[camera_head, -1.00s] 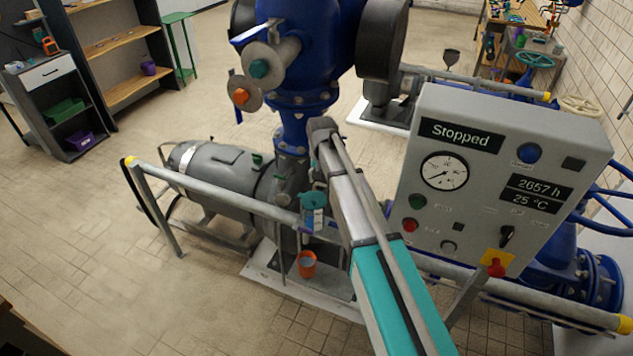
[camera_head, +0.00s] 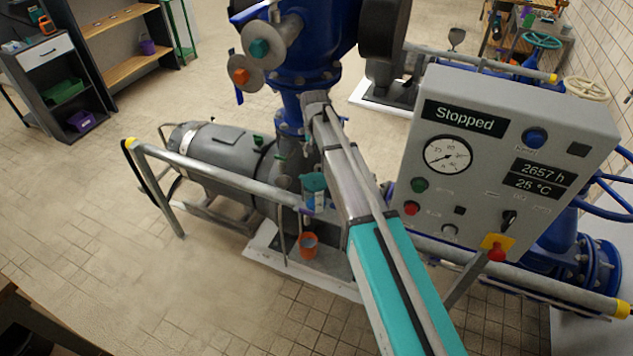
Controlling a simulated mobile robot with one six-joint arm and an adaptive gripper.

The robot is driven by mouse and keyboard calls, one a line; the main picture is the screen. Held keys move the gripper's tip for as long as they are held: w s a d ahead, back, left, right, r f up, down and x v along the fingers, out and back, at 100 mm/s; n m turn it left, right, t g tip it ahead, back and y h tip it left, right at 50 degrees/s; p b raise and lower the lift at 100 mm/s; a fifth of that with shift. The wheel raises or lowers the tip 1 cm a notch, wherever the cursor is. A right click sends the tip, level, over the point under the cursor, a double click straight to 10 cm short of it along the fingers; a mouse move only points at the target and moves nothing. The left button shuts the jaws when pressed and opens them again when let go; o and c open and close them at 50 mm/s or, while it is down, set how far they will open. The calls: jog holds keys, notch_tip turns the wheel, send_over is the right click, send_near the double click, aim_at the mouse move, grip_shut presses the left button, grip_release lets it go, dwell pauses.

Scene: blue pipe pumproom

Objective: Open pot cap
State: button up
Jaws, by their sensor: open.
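A small pot (camera_head: 316,201) with a teal cap (camera_head: 313,181) stands upright by the grey rail, just left of my forearm. The cap appears to sit on the pot. My arm reaches up from the bottom right, and its far joint ends above the pot, in front of the blue pump. My gripper cannot be made out; the arm and the dark pump parts behind it hide that area. I cannot tell how far the jaws are from the cap.
The grey rail (camera_head: 222,176) crosses in front of the motor (camera_head: 215,152). An orange cup (camera_head: 308,246) stands low on the pump base. The control panel (camera_head: 505,150) reads "Stopped" and stands close to my arm's right. The tiled floor at left is clear.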

aim_at(315, 182)
jog(key=shift+f+b, duration=6.15)
jog(key=shift+f, duration=0.25)
grip_shut()
